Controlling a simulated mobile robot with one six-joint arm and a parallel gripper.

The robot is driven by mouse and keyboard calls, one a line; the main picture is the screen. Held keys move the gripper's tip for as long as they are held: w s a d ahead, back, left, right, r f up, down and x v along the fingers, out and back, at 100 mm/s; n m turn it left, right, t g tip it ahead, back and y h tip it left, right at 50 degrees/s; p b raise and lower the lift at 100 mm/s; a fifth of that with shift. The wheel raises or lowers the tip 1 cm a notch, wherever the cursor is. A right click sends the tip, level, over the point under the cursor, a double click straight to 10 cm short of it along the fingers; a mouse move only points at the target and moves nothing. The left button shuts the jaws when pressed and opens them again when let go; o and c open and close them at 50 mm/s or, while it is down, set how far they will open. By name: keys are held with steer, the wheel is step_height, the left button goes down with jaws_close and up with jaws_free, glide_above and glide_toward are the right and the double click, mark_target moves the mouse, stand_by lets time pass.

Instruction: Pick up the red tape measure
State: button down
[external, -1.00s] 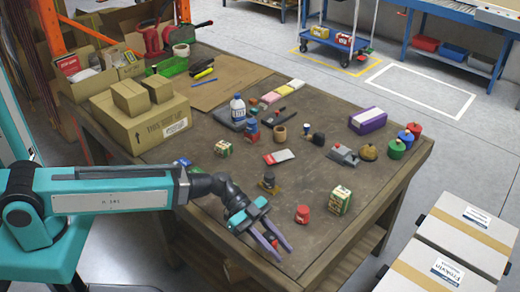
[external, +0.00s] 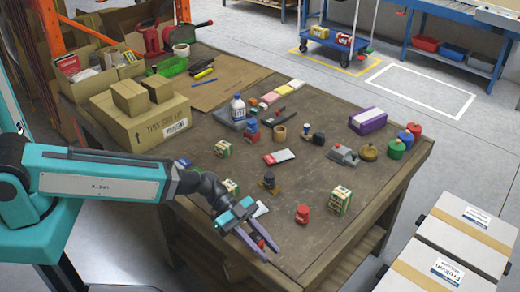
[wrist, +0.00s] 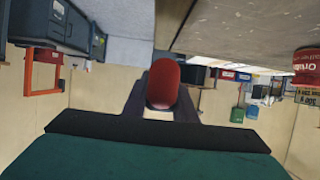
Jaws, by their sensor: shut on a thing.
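My gripper (external: 258,248) is at the front edge of the workbench, low in the external view. In the wrist view its two dark fingers (wrist: 163,103) are shut on a rounded red object, the red tape measure (wrist: 163,82). The red piece also shows small between the fingers in the external view (external: 262,243). The fingers hide its sides, and no markings are readable on it.
A red can (external: 302,214) and a green-and-cream tin (external: 341,200) stand on the workbench (external: 325,235) to the right of my gripper. A black-and-brown item (external: 269,183) stands behind it. White boxes (external: 465,235) are at lower right.

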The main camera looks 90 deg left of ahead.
steer(key=shift+s, duration=0.35)
steer(key=shift+w, duration=0.1)
stand_by(0.5)
